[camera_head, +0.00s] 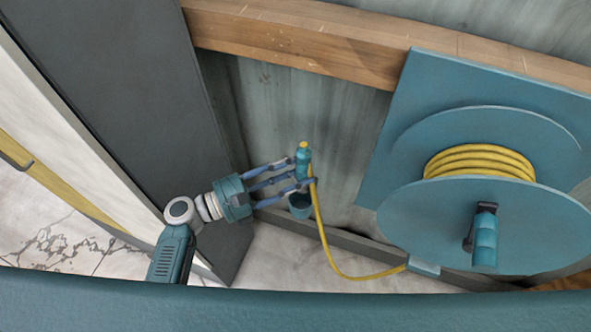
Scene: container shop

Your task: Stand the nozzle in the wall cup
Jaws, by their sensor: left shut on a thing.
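The nozzle (303,161) is a small teal cylinder with a yellow tip, held roughly upright. My left gripper (300,175) reaches in from the left and is shut on the nozzle. A yellow hose (323,235) hangs from the nozzle and curves to the reel. The wall cup (300,206) is a small dark teal cup low on the wall, just below the gripper fingers. The nozzle is above the cup and appears apart from it; the fingers partly hide the space between. My right gripper is not in view.
A large teal hose reel (400,222) with wound yellow hose and a crank handle (485,238) stands at the right. A wooden beam (300,42) crosses the wall above. A dark grey panel (120,80) stands at the left. The marbled floor (280,262) below is largely clear.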

